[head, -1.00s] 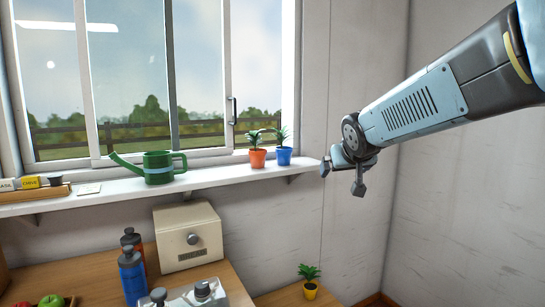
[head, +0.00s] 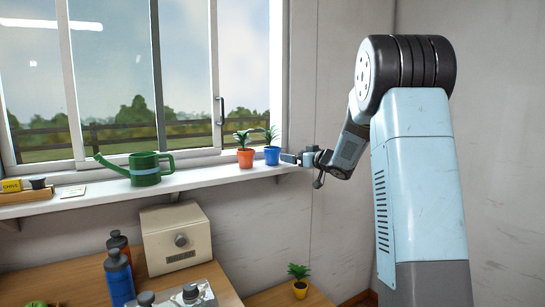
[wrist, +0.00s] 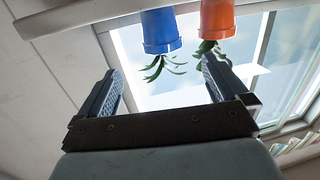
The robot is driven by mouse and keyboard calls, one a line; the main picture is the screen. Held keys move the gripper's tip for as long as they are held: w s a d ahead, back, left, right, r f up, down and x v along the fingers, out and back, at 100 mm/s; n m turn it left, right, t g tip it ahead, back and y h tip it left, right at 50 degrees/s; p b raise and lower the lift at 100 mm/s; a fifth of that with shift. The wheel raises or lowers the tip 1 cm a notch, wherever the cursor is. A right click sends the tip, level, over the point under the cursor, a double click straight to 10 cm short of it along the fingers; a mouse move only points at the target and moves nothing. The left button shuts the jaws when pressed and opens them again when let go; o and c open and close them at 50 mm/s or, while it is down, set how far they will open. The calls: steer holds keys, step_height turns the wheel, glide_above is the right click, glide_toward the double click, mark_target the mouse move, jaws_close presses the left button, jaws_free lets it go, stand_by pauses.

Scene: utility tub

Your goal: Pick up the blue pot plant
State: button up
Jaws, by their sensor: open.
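The blue pot plant (head: 271,153) stands upright on the windowsill near its right end. An orange pot plant (head: 245,155) stands just left of it. My gripper (head: 303,162) is at the right end of the sill, just right of the blue pot and apart from it. In the wrist view, which is upside down, the blue pot (wrist: 160,32) is beyond the two spread fingers of my gripper (wrist: 160,85), with nothing between them. The orange pot (wrist: 217,20) shows to its right there, beyond the right finger.
The white windowsill (head: 205,180) also holds a green watering can (head: 145,170). Below are a wooden bench with a cream box (head: 176,237), blue bottle (head: 119,278) and yellow pot plant (head: 299,281). A bare wall is at the right.

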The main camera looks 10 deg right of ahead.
mark_target(277, 154)
steer(key=shift+y, duration=0.3)
steer(key=x, duration=0.6)
steer(key=f+x, duration=0.1)
steer(key=x, duration=0.2)
steer(key=shift+x, duration=2.7)
steer(key=shift+r, duration=0.2)
steer(key=shift+d, duration=0.1)
steer(key=shift+c, duration=0.2)
steer(key=c, duration=1.1)
